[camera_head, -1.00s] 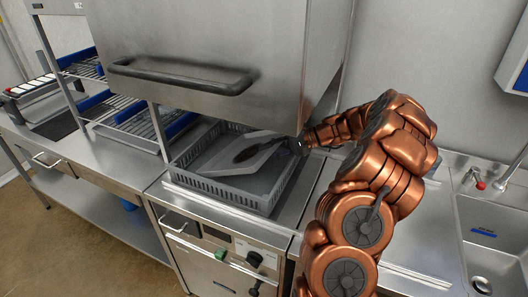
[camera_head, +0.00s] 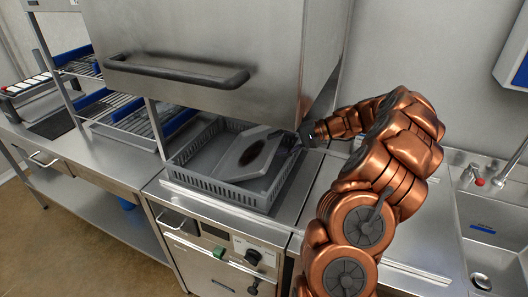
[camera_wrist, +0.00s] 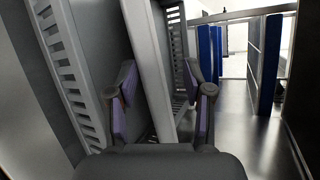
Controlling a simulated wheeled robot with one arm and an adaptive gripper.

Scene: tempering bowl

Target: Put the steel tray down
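The steel tray (camera_head: 232,165) is a shallow grey tray with a dark brown stain on its inside. It lies at a tilt in the grey slotted rack (camera_head: 222,194), its upper right part raised toward the rack's back right side. My gripper (camera_head: 300,139) is at the tray's right edge. In the wrist view, the fingers of my gripper (camera_wrist: 163,100) with purple pads stand apart, with the tray's pale rim (camera_wrist: 148,70) running between them. Gaps show beside the rim. Whether the tray's underside touches the rack floor is hidden.
The rack sits on a steel machine under a raised hood (camera_head: 215,55) with a dark handle (camera_head: 175,73). A wire shelf with blue parts (camera_head: 128,113) stands to the left. A sink (camera_head: 490,235) is at the right. The counter left of the rack is mostly clear.

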